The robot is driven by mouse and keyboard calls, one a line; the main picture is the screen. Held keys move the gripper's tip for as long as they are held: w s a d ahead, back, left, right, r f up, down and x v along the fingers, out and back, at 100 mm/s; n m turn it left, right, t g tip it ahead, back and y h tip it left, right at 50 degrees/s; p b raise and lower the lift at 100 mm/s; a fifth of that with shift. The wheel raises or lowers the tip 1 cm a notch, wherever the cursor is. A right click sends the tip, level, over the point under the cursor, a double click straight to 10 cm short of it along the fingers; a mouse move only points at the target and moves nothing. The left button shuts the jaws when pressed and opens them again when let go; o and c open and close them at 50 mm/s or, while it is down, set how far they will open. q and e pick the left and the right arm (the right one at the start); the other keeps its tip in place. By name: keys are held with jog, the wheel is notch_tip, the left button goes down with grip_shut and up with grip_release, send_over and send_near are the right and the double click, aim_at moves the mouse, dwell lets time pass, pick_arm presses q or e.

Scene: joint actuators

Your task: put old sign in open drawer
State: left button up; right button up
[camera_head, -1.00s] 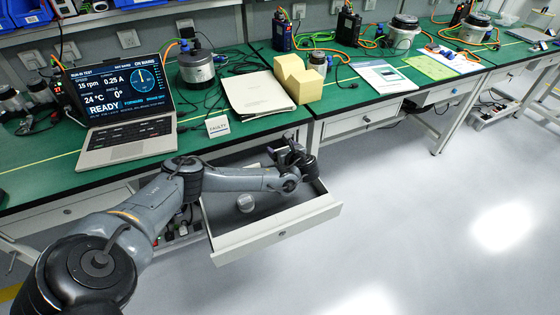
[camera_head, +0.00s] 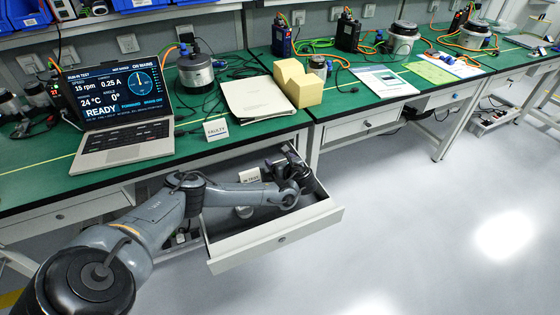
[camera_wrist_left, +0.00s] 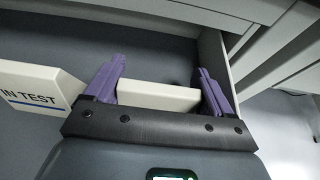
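The old sign, a small off-white piece marked "IN TEST" (camera_head: 250,175), is inside the open drawer's outline, just left of my left gripper (camera_head: 284,163). In the left wrist view the sign's lettered face (camera_wrist_left: 32,92) shows at the left, beyond one purple finger. An off-white block, seemingly part of the sign, spans the gap between the fingers (camera_wrist_left: 158,95) and meets both. My left gripper looks shut on it. Whether the sign touches the drawer floor is hidden. The open drawer (camera_head: 282,239) sticks out under the bench. My right gripper is not in view.
A "FAULTY" sign (camera_head: 216,129) stands on the green bench near its front edge. A laptop (camera_head: 122,120), a binder (camera_head: 256,97) and a yellow block (camera_head: 298,82) stand behind. A round metal part (camera_head: 244,212) lies in the drawer. The floor at right is clear.

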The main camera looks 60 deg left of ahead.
pick_arm(q)
jog(key=shift+o, duration=1.4)
jog(key=shift+r, duration=0.1)
jog(key=p+v, duration=0.6)
jog(key=v, duration=0.5)
jog(key=shift+r, duration=0.1)
jog(key=shift+s+d+r, duration=0.1)
jog(key=shift+d, duration=0.4)
jog(key=shift+r, duration=0.1)
